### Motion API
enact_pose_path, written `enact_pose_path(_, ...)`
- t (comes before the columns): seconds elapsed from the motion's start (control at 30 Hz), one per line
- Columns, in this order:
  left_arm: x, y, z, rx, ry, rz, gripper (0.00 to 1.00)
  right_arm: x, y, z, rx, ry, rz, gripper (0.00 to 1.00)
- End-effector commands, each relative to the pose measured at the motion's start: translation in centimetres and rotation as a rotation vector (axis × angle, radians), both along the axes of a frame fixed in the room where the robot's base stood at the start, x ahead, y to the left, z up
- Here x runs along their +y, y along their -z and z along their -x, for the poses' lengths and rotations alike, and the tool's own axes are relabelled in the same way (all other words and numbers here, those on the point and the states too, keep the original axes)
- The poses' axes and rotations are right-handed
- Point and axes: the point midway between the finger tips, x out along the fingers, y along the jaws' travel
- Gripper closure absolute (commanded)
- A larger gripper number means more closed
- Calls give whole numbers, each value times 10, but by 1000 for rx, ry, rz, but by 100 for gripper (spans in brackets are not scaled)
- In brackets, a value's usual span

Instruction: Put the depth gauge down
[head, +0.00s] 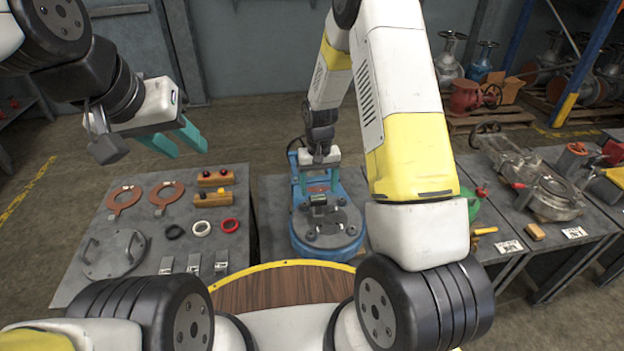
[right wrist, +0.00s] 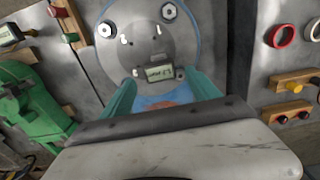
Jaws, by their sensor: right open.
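The depth gauge (head: 318,199), a small dark instrument with a digital display, rests on the grey top of a round blue valve body (head: 312,247). In the right wrist view the gauge (right wrist: 160,73) shows its display just beyond and between the teal fingertips. My right gripper (head: 318,182) is open above the blue body's neck, close to the gauge; I see no finger closed on it. In the right wrist view its fingers (right wrist: 162,92) are spread apart. My left gripper (head: 180,145) is open and empty, in the air at the upper left.
A grey table (head: 150,227) at the left holds copper rings, coloured seals, wooden blocks with knobs and a round cover with handles. A green part (right wrist: 40,105) stands beside the blue body. Valve parts fill the right-hand bench (head: 545,259). My right arm hides part of the middle.

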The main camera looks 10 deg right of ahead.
Motion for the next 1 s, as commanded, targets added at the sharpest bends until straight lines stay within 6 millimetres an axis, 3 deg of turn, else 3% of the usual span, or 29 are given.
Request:
enact_pose_path(0.1, 0, 0, 0, 0, 0, 0, 64, 0, -21, -1, -3, 0, -1, 29)
enact_pose_path(0.37, 0, 0, 0, 0, 0, 0, 64, -1, -52, 1, -13, 3, -7, 29)
enact_pose_path(0.47, 0, 0, 0, 0, 0, 0, 64, -3, -84, 6, -48, 10, -27, 29)
enact_pose_path(0.53, 0, 0, 0, 0, 0, 0, 64, -6, -117, 15, -84, 13, -47, 29)
enact_pose_path(0.8, 0, 0, 0, 0, 0, 0, 64, -19, -237, 81, -247, 16, -124, 29)
enact_pose_path(1.0, 0, 0, 0, 0, 0, 0, 64, -26, -296, 147, -371, 5, -164, 29)
